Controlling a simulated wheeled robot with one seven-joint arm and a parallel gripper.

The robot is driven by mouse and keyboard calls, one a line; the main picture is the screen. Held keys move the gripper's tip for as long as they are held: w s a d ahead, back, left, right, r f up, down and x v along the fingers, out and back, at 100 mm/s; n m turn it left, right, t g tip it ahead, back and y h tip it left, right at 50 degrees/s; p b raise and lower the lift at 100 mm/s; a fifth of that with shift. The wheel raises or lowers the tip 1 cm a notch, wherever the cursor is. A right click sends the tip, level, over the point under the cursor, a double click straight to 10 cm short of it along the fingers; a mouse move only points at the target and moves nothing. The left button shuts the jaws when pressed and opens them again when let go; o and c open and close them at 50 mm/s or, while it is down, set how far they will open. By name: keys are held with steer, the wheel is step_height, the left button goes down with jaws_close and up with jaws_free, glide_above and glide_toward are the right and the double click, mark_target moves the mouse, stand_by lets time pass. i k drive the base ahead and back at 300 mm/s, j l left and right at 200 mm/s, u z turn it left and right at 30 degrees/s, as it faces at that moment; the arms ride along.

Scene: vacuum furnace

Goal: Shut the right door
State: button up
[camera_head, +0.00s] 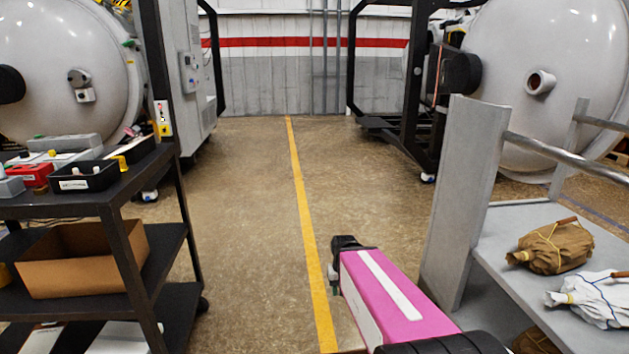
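A large white domed round door (590,65) of the right furnace fills the upper right. It has a short round port (540,82) on its face, and a black hub (461,73) beside its left edge. The top and right side are cut off by the frame, so I cannot tell how far it stands open. My pink arm reaches up from the bottom, with a black end (347,246) over the floor, well short of the door and apart from it. No fingertips can be made out there.
A grey rack (465,190) with a rail and wrapped bundles (548,246) stands at right, between my arm and the door. A black cart (160,165) with trays stands at left, before another white dome (65,70). The floor along the yellow line (299,180) is clear.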

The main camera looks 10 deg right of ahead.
mark_target(577, 48)
steer(key=i, duration=1.8)
steer(key=i+z, duration=0.3)
steer(key=i, duration=0.15)
steer(key=i+z, duration=0.3)
steer(key=i, duration=0.2)
steer(key=i+j+z, duration=0.25)
steer(key=i, duration=0.15)
steer(key=i+l+z, duration=0.1)
steer(key=i+z, duration=0.55)
steer(key=i, duration=0.1)
